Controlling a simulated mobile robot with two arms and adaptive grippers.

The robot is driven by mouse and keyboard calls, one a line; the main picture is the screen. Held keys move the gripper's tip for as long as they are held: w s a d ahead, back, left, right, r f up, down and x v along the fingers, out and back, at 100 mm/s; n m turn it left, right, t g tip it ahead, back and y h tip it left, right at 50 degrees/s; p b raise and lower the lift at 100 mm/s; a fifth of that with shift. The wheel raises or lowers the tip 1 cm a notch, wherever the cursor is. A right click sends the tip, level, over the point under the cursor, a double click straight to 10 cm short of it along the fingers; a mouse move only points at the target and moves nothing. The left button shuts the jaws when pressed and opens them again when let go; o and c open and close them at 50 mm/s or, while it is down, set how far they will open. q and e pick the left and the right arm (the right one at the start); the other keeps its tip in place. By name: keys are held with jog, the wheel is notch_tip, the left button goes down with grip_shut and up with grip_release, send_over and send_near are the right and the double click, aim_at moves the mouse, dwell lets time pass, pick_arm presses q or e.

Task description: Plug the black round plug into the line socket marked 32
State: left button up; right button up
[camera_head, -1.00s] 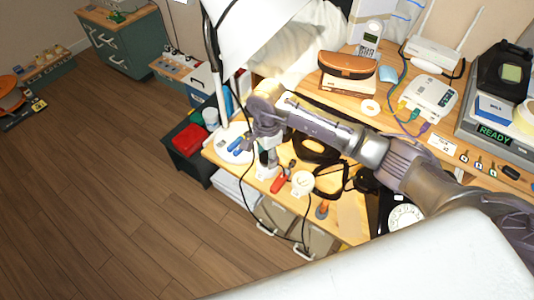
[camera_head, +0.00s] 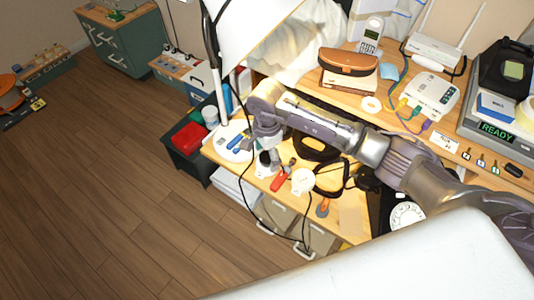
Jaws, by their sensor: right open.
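My right gripper (camera_head: 265,160) is open and points down over the left part of the desk (camera_head: 348,220). It is close to a red-handled tool (camera_head: 279,181) and a small white round object (camera_head: 302,181). What lies between its fingers is too small and dark to tell. A dark cable hangs over the desk's front edge. I cannot make out the black round plug. Small dark fittings with labels (camera_head: 481,160) sit along the shelf edge at the right, but I cannot read a 32 on any. My left gripper is not in view.
A lamp (camera_head: 250,30) hangs over the desk's left end. The shelf behind holds a brown case (camera_head: 348,62), a white box with coloured cables (camera_head: 430,94) and a device reading READY (camera_head: 497,130).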

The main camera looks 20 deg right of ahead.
notch_tip(320, 180, up, 12)
dwell(0.6)
dwell(0.5)
